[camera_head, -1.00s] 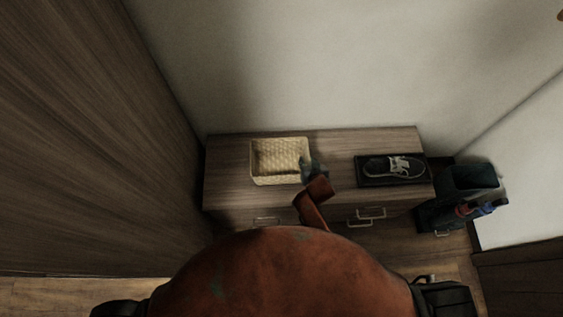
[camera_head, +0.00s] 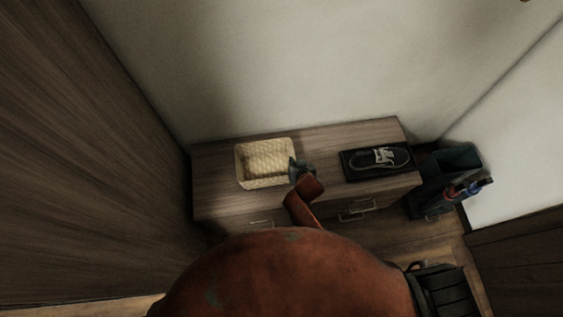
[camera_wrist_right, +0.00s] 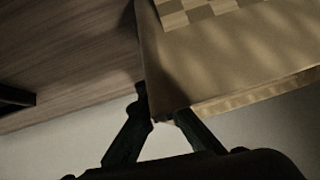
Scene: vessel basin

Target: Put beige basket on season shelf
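The beige basket (camera_head: 266,164), woven and with an open top, is at the left part of the low wooden cabinet's top. My right gripper (camera_head: 298,168) is at the basket's right side wall. In the right wrist view, its dark fingers (camera_wrist_right: 160,108) close in on both sides of the beige wall (camera_wrist_right: 215,60) at a corner edge and look shut on it. Whether the basket rests fully on the top cannot be told. My left gripper is out of view. No shelf labelled season can be made out.
The wooden cabinet (camera_head: 325,135) has drawers with metal handles. A dark shoe (camera_head: 380,158) lies on a black tray (camera_head: 351,176) to the right. A dark bin (camera_head: 448,168) with bottles stands further right. A tall wooden panel (camera_head: 90,180) rises at left.

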